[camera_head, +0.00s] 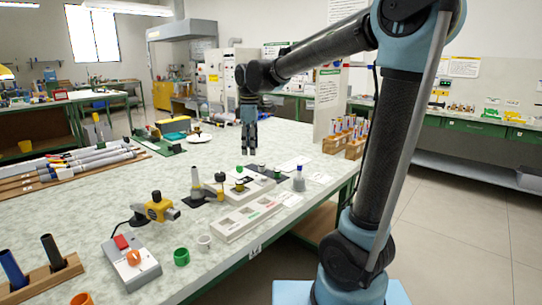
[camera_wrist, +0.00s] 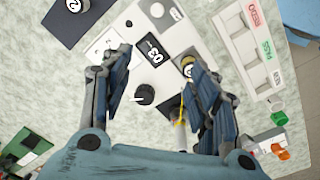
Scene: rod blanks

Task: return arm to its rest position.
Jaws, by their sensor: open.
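My gripper (camera_head: 249,148) hangs pointing down above the speckled table (camera_head: 290,140) from my raised, outstretched arm. In the wrist view its two fingers (camera_wrist: 154,75) are spread apart with nothing held between them. Below the fingers in the wrist view is a pale device (camera_wrist: 140,70) with a dark display reading 03 and a black knob. In the head view the gripper appears above the far side of the small instruments; its exact height over them is hard to tell.
A labelled compartment tray (camera_head: 246,222) stands near the table's front edge, with a green cup (camera_head: 181,257) and a control box (camera_head: 136,262) to its left. Long rods (camera_head: 85,165) lie on a rack at the left. Wooden holders (camera_head: 345,137) stand at the right. Open floor lies right.

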